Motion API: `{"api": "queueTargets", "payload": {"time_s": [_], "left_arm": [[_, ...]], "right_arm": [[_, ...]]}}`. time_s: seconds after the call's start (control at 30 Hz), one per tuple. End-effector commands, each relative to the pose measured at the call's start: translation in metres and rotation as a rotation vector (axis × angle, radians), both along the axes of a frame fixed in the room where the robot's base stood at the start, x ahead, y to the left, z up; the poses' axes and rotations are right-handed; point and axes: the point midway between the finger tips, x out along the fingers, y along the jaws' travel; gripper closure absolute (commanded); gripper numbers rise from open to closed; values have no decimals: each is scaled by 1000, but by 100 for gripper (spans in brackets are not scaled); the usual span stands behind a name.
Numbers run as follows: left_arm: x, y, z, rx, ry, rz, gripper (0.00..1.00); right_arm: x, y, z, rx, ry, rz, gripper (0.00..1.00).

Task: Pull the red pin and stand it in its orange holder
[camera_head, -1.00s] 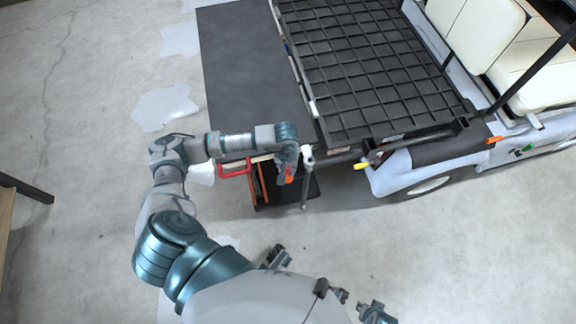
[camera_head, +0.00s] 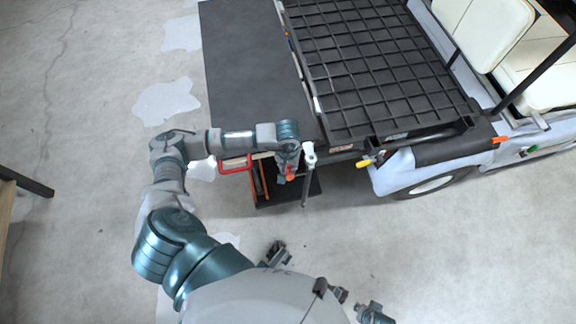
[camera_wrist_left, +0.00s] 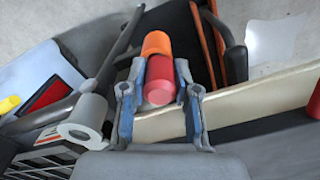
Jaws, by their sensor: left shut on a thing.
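My left gripper (camera_head: 289,172) is at the near end of the cart, left of a grey upright post (camera_head: 308,160). In the left wrist view its two fingers (camera_wrist_left: 160,104) are shut around the red pin (camera_wrist_left: 160,82), a short thick cylinder seen nearly end-on. An orange cylindrical piece (camera_wrist_left: 157,44), likely the orange holder, is directly beyond the pin and lined up with it. I cannot tell whether the pin sits in it or only in front of it. In the head view the gripper hides most of the pin.
The cart's black grid deck (camera_head: 375,70) and a dark flat panel (camera_head: 250,70) lie beyond the gripper. A red handle (camera_head: 235,163) is left of it, above a black tray with orange bars (camera_head: 259,180). A yellow-tipped lever (camera_head: 364,163) is to the right.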

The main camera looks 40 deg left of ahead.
Motion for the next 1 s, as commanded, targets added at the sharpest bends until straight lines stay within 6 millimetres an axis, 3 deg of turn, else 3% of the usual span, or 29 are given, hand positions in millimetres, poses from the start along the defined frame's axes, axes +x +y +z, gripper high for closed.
{"api": "queueTargets", "payload": {"time_s": [1.0], "left_arm": [[0,0,43,0,-1,0,100]], "right_arm": [[8,0,27,0,-24,0,60]]}}
